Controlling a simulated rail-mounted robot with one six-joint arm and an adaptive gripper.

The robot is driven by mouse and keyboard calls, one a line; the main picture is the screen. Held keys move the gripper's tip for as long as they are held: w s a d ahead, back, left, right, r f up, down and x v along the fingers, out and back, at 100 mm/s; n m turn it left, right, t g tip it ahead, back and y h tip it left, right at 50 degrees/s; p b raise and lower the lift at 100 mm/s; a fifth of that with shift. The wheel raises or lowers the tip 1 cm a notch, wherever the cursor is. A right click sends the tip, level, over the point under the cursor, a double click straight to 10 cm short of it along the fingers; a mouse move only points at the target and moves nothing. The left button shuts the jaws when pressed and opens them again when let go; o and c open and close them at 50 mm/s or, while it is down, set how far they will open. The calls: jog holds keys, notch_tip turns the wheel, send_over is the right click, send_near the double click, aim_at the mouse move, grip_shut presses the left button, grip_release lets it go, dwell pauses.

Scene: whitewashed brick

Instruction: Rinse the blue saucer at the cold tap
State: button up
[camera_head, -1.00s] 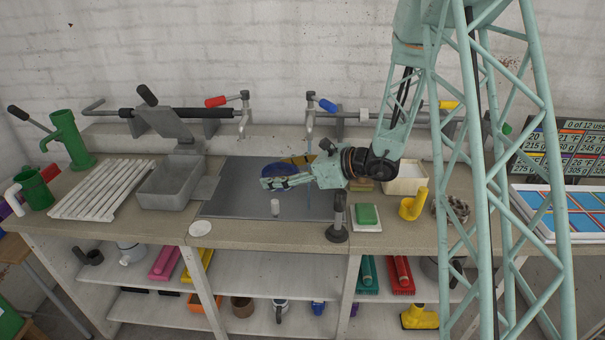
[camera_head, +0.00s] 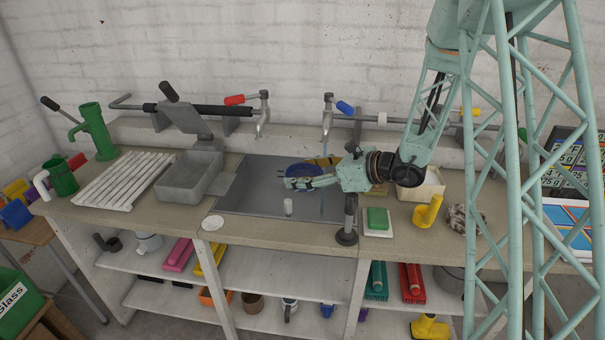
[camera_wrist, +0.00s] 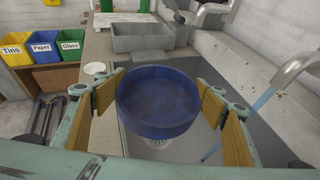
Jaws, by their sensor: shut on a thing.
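The blue saucer (camera_head: 303,168) is a round, shallow dish with a raised rim, held above the dark sink area (camera_head: 245,195). My gripper (camera_head: 300,183) is shut on it. In the wrist view the saucer (camera_wrist: 157,98) sits between the wood-coloured finger pads, roughly level, with its inside facing up and looking empty. The cold tap (camera_head: 327,122) has a blue handle (camera_head: 345,107). A thin blue stream of water (camera_wrist: 265,97) falls from its spout. In the wrist view the stream passes to the right of the saucer, apart from it.
A red-handled tap (camera_head: 263,115) stands left of the cold tap. A grey basin (camera_head: 190,177) and slatted rack (camera_head: 123,180) lie left. A dark post (camera_head: 348,222) and green sponge (camera_head: 377,218) are at the front right.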

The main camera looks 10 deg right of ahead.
aim_at(309, 170)
jog(key=shift+w+d, duration=0.1)
jog(key=shift+w, duration=0.15)
jog(key=w+d+f+p, duration=0.2)
jog(key=w+d, duration=0.3)
jog(key=w, duration=0.7)
jog(key=shift+d+f+p, duration=0.2)
jog(key=shift+f+p, duration=0.2)
jog(key=shift+p, duration=0.4)
dwell(0.4)
jog(key=shift+w, duration=0.15)
dwell(0.6)
jog(key=shift+s+a+b, duration=0.55)
jog(key=shift+s+b, duration=0.1)
jog(key=shift+s, duration=0.6)
jog(key=shift+s+a+b, duration=0.5)
jog(key=shift+s+b, duration=0.1)
jog(key=shift+s, duration=0.6)
jog(key=shift+s+a+b, duration=0.55)
jog(key=shift+s+b, duration=0.1)
jog(key=shift+s, duration=0.6)
jog(key=shift+r, duration=0.1)
jog(key=shift+s+a+r, duration=0.35)
jog(key=shift+s+r, duration=0.3)
jog(key=shift+s, duration=0.1)
jog(key=shift+s+a+r, duration=0.3)
jog(key=shift+s+r, duration=0.35)
jog(key=shift+s, duration=0.1)
jog(key=shift+s+a+r, duration=0.35)
jog(key=shift+s+r, duration=0.3)
jog(key=shift+s, duration=0.1)
